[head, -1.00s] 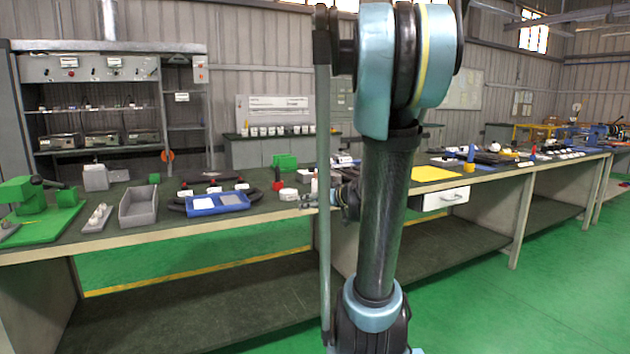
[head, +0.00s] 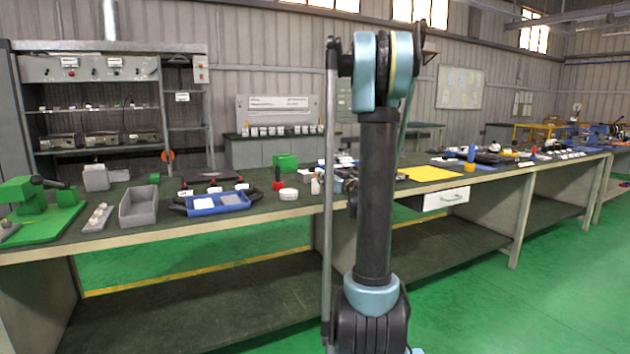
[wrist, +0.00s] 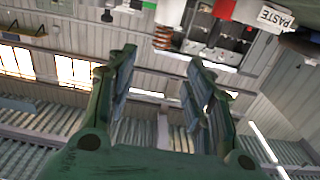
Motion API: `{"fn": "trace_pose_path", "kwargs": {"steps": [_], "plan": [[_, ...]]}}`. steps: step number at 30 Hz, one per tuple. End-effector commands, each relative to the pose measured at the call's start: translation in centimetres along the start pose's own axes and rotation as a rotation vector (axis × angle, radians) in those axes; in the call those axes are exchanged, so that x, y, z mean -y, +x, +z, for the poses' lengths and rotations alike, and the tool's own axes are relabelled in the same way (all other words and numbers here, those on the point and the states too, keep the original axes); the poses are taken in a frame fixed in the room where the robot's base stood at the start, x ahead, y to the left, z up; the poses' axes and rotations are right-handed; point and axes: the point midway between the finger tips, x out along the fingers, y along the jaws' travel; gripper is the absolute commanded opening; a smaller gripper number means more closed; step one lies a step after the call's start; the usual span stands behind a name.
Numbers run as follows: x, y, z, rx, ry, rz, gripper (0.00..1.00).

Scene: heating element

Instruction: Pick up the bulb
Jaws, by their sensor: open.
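I cannot make out a bulb for certain in either view. Small pale rounded pieces (head: 99,215) rest on a grey plate on the left part of the bench in the head view; they are too small to identify. My gripper (wrist: 160,60) is open in the wrist view, with nothing between its two green fingers. In the head view my arm hides most of the gripper, which is near the bench's middle.
The long bench (head: 290,208) holds a grey bin (head: 139,207), a blue tray (head: 217,211), a green block (head: 286,162) and a yellow sheet (head: 432,174). Green floor is clear in front.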

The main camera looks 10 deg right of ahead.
Motion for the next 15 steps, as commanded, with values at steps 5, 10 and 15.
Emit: {"fn": "trace_pose_path", "kwargs": {"steps": [5, 10, 15], "plan": [[0.1, 3.3, 0.0, 0.0, 0.0, -0.003, 0.47], [0.1, 5.5, 0.0, 0.0, 0.0, -0.002, 0.47], [0.0, 6.3, 0.0, 0.0, 0.0, 0.0, 0.47]]}}
